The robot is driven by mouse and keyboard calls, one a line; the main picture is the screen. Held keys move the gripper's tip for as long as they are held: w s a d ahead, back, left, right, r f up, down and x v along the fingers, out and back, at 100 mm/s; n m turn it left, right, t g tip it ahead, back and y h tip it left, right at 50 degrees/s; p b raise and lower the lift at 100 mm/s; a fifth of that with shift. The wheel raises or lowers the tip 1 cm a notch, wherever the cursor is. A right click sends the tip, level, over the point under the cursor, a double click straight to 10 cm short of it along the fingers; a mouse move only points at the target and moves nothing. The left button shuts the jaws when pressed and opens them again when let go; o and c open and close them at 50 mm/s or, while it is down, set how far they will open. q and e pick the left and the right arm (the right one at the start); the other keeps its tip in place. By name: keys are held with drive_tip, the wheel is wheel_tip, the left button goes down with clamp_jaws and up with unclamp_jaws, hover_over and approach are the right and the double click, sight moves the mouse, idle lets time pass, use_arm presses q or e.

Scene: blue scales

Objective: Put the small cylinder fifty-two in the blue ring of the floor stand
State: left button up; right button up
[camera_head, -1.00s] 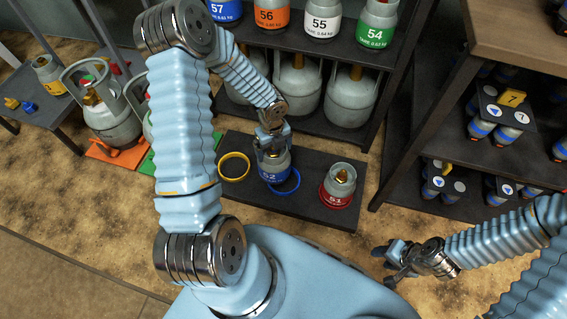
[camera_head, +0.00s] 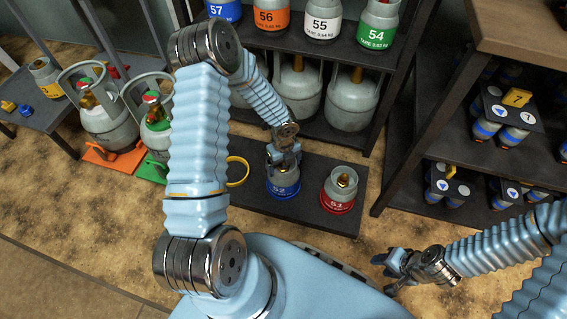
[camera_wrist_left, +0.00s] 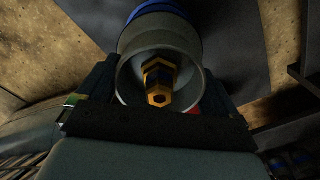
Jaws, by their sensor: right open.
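Small cylinder fifty-two (camera_head: 284,181), grey with a blue band, stands about upright on the dark floor stand (camera_head: 318,220). The blue ring (camera_head: 284,195) shows only as a thin edge around the cylinder's foot; the rest is hidden. My left gripper (camera_head: 284,158) is over the cylinder's top, shut on its collar. In the left wrist view the fingers flank the grey collar (camera_wrist_left: 128,82), with a brass valve inside it. My right gripper (camera_head: 393,267) is open and empty, low at the right, away from the stand.
A grey cylinder with a red band (camera_head: 340,190) stands right of fifty-two on the stand. A yellow ring (camera_head: 238,171) lies to the left, partly behind my left arm. A shelf of larger cylinders (camera_head: 352,100) rises behind. A rack (camera_head: 430,130) stands at the right.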

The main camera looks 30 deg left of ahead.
use_arm(q)
drive_tip(key=shift+o, duration=0.4)
drive_tip(key=shift+r, duration=0.3)
wheel_tip(320, 180, up, 11)
drive_tip(key=p, duration=0.3)
drive_tip(key=shift+p, duration=0.3)
drive_tip(key=shift+s+d+r, duration=0.1)
drive_tip(key=shift+d, duration=0.15)
drive_tip(key=s+d+f+n+h, duration=0.1)
drive_tip(key=s+d+f+n, duration=0.2)
drive_tip(key=n, duration=0.6)
drive_tip(key=s+d+f+n+h, duration=0.1)
drive_tip(key=s+d+f+n, duration=0.2)
drive_tip(key=s+d+n, duration=0.3)
drive_tip(key=s+d+f+n+t+h, duration=0.1)
drive_tip(key=s+d+f+n, duration=0.2)
drive_tip(key=n, duration=0.8)
drive_tip(key=s+d, duration=0.2)
drive_tip(key=d, duration=0.1)
drive_tip(key=shift+f+n+h, duration=0.3)
drive_tip(key=shift+f+h, duration=0.05)
drive_tip(key=shift+h, duration=0.05)
